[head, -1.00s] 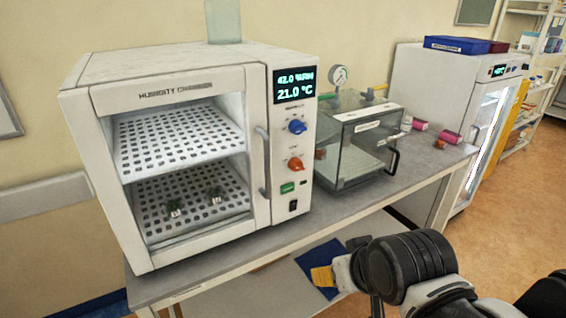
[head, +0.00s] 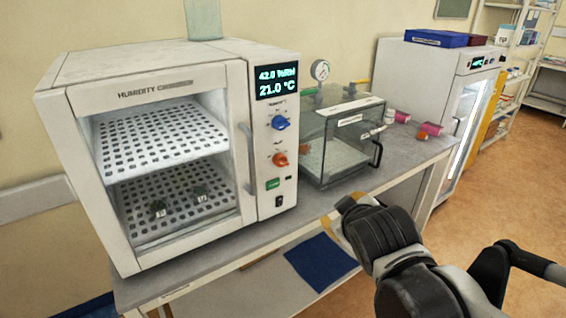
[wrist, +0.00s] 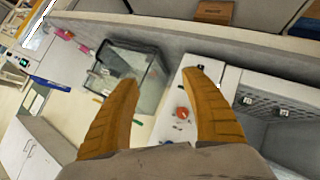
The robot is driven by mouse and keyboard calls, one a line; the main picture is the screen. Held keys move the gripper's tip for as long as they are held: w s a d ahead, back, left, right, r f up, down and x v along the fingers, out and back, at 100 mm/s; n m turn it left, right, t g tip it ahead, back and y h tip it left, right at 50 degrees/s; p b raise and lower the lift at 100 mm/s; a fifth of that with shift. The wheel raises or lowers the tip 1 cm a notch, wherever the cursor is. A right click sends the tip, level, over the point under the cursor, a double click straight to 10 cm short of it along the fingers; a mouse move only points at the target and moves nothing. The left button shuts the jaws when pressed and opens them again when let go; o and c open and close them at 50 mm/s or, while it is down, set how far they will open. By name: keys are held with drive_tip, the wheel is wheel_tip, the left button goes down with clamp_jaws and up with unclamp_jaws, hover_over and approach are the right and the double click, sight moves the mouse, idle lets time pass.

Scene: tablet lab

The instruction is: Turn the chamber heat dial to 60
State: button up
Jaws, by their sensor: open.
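The humidity chamber (head: 150,66) stands on the bench with a control panel on its right side. The panel has a display (head: 277,82) reading 42.0 %RH and 21.0 °C. Below it are a blue dial (head: 279,122) and an orange dial (head: 280,160); their labels are too small to read. My gripper (wrist: 162,76) is open and empty, with yellow fingers. In the head view it is right of and below the panel, mostly hidden behind my wrist. In the wrist view the orange dial (wrist: 182,112) shows between the fingers, apart from them.
A green switch (head: 272,184) and a black switch (head: 279,202) sit under the dials. The chamber's door handle (head: 248,160) is left of the panel. A clear box (head: 340,150) with a gauge (head: 320,69) stands right of the chamber. Bare bench (head: 305,203) lies in front.

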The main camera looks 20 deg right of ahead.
sight(285, 164)
drive_tip(key=w+d+r+n+t, duration=0.4)
drive_tip(key=w+r+n+t, duration=0.45)
drive_tip(key=n, duration=0.55)
drive_tip(key=w+a+f+n+g+y, duration=0.1)
drive_tip(key=a+f+n+y, duration=0.3)
drive_tip(key=n, duration=0.7)
drive_tip(key=w+a+f+n+g+y, duration=0.15)
drive_tip(key=a+f+n+y, duration=0.3)
drive_tip(key=n, duration=0.55)
drive_tip(key=x, duration=0.6)
drive_tip(key=r+b+x, duration=0.1)
drive_tip(key=x, duration=0.2)
drive_tip(key=shift+w, duration=0.4)
drive_tip(key=shift+w+a, duration=0.15)
drive_tip(key=shift+w, duration=0.3)
drive_tip(key=shift+c, duration=0.4)
clamp_jaws()
